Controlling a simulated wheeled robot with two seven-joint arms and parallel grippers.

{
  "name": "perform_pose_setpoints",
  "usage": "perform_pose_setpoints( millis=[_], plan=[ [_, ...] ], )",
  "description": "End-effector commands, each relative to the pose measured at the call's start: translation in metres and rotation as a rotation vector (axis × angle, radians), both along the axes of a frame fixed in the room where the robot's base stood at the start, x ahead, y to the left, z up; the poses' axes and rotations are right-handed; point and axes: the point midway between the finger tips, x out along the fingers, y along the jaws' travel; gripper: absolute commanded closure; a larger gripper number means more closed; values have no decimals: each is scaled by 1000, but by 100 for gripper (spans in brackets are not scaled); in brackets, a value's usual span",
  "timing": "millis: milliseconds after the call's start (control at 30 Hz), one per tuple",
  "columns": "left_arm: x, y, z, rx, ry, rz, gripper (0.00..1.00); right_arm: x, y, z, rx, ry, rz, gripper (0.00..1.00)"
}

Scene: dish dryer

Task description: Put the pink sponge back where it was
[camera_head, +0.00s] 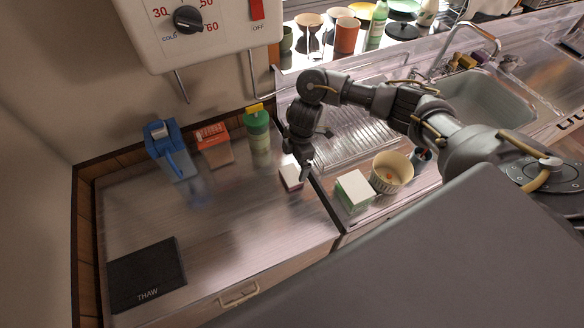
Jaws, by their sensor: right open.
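The pink sponge (290,178), with a pale top and a pinkish side, lies on the metal worktop (235,235) near its right edge. My right gripper (306,172) points down just to the right of the sponge, open. Whether a finger touches the sponge is hard to tell. A similar block with a white top and green sides, a green sponge (354,190), lies on the drainer side to the right. My left gripper is not in view.
A ribbed bowl (392,172) stands beside the green sponge. A blue tool (170,150), a red box (213,142) and a green bottle (258,130) stand along the back wall. A dark THAW plate (147,274) lies front left. The worktop's middle is clear.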

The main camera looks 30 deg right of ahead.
Motion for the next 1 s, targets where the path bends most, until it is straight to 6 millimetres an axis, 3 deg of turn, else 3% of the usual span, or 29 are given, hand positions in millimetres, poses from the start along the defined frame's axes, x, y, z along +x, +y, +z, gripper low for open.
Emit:
perform_pose_setpoints(
  millis=[100, 333, 1000],
  plan=[
    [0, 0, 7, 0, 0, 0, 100, 1, -4, 27, -2, -4, 2, 2],
    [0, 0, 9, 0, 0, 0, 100, 0, -8, 51, 0, -1, 1, 2],
    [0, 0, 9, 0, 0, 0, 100, -1, -8, 54, 0, 2, 0, 2]
  ],
)
